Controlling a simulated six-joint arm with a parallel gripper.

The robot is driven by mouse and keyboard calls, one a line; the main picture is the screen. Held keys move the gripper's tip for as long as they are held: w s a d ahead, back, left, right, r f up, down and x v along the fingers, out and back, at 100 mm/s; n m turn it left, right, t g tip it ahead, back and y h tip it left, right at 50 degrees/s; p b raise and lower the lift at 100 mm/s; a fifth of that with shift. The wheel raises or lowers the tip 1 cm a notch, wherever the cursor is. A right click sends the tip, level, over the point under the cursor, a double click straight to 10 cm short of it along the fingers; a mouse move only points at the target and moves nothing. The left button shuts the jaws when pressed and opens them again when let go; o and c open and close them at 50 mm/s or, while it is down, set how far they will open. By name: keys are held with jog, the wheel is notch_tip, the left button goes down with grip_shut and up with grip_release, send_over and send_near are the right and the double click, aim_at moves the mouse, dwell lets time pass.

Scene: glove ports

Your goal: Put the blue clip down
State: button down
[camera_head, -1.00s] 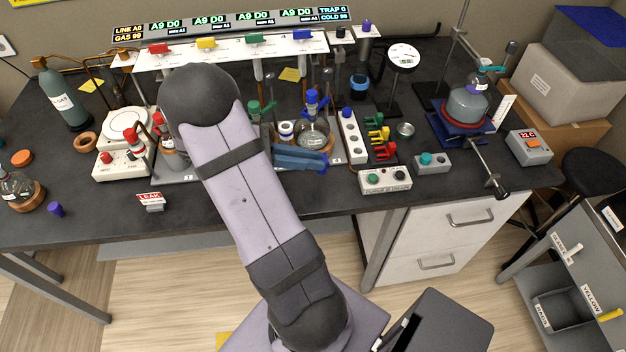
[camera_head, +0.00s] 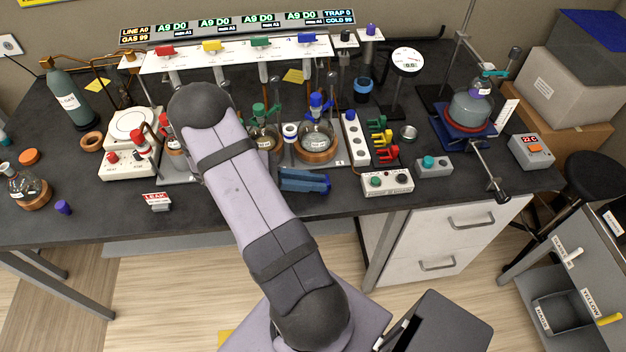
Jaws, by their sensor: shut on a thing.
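My gripper (camera_head: 312,183) shows as a slim blue shape to the right of my forearm, low over the bench in front of the round flask on the right. It is shut on the blue clip (camera_head: 325,183) at its tip, which is small and hard to tell apart from the blue fingers. I cannot tell whether the clip touches the bench. My forearm hides part of the bench to the left of the gripper.
Round flasks in ring stands (camera_head: 317,148) stand just behind the gripper. The bench's front edge is close. Bare bench lies between gripper and box.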

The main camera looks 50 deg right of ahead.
jog(key=c, duration=1.8)
grip_release()
jog(key=shift+f, duration=0.1)
jog(key=shift+o, duration=0.2)
jog(key=b+v, duration=0.3)
jog(key=v, duration=0.7)
jog(key=shift+w+a+b, duration=0.15)
jog(key=shift+b, duration=0.2)
jog(key=shift+v, duration=0.85)
